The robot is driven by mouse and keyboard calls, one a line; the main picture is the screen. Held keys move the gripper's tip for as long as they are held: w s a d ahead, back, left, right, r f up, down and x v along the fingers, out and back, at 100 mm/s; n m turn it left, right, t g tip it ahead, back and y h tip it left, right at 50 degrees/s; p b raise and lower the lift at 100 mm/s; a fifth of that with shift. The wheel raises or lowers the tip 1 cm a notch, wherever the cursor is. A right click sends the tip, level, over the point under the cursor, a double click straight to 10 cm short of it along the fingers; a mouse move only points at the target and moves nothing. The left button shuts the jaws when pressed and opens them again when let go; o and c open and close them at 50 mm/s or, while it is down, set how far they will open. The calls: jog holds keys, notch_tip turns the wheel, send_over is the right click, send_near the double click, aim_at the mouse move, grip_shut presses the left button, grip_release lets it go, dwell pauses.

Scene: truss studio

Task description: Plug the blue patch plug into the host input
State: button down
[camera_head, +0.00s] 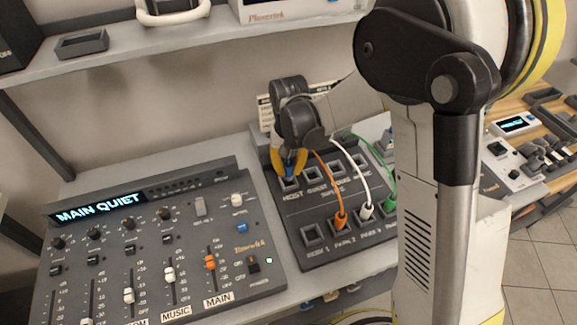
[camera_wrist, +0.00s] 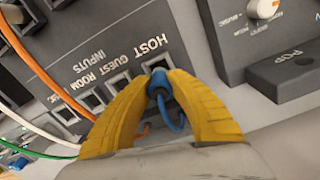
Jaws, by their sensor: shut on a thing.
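The blue patch plug (camera_wrist: 158,82) is held between the yellow fingertips of my gripper (camera_wrist: 158,76), with its blue cable hanging below. In the head view the plug (camera_head: 289,170) shows at the tips of my gripper (camera_head: 289,163). The plug is right at the host input (camera_head: 289,183), the leftmost socket of the inputs row on the dark patch box (camera_head: 320,225). In the wrist view the HOST label (camera_wrist: 153,46) shows just beyond the fingertips. The fingers and plug hide part of the host socket, so I cannot tell how deep the plug sits.
Orange (camera_head: 341,219), white (camera_head: 366,211) and green (camera_head: 390,198) plugs sit in lower-row sockets, their cables rising past the inputs. The mixer (camera_head: 150,250) stands close on the left, its display reading MAIN QUIET. A shelf (camera_head: 150,52) runs above.

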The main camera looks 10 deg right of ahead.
aim_at(288, 165)
jog(key=shift+f+b, duration=0.35)
jog(key=shift+f, duration=0.5)
jog(key=shift+f+b, duration=0.55)
jog(key=shift+b, duration=0.1)
dwell(0.9)
jog(key=c, duration=1.7)
grip_release()
jog(key=shift+o, duration=0.4)
jog(key=shift+r+p, duration=3.75)
jog(key=shift+r, duration=1.75)
